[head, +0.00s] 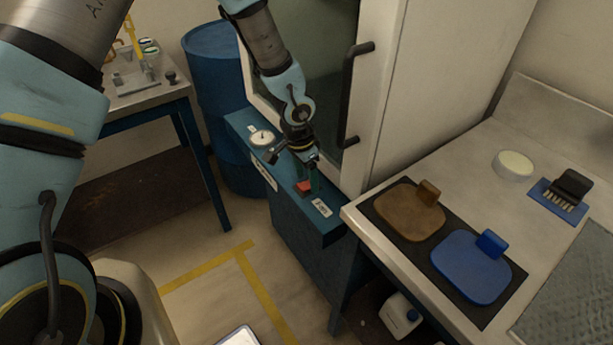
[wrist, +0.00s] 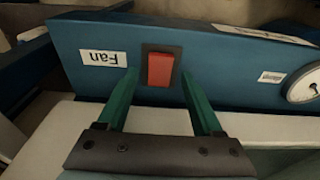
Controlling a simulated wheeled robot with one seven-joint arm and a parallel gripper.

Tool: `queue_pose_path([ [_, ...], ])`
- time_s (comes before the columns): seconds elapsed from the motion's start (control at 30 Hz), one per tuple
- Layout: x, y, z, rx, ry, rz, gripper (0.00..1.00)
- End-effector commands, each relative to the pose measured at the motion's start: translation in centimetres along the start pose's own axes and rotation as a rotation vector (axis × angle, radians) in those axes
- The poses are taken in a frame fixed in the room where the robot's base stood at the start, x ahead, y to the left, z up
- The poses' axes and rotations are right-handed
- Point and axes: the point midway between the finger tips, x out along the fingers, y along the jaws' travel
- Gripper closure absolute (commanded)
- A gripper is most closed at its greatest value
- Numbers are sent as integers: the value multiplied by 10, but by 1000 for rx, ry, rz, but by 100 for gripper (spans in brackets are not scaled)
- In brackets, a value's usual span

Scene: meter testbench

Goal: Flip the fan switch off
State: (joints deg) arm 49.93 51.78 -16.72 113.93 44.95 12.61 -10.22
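My gripper (wrist: 158,84) has two green fingers held apart, one on each side of the switch in the wrist view. Nothing is between the fingers except the view of the switch. In the head view my gripper (head: 314,174) is just above the switch, partly hiding it. I cannot tell whether a finger touches it.
A round white gauge (head: 262,138) sits on the same blue cabinet (head: 285,215). A tall enclosure with a dark handle (head: 350,95) stands close behind my gripper. A bench with brown (head: 410,212) and blue (head: 470,268) pads is at the right. A blue barrel (head: 215,75) stands behind.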

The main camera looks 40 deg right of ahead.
Motion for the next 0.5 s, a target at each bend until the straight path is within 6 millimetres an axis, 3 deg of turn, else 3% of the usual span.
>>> queue_pose_path([
  [0.27,-3,0,0,0,1,0,32],
  [0.5,-39,-1,-1,-2,4,-2,32],
])
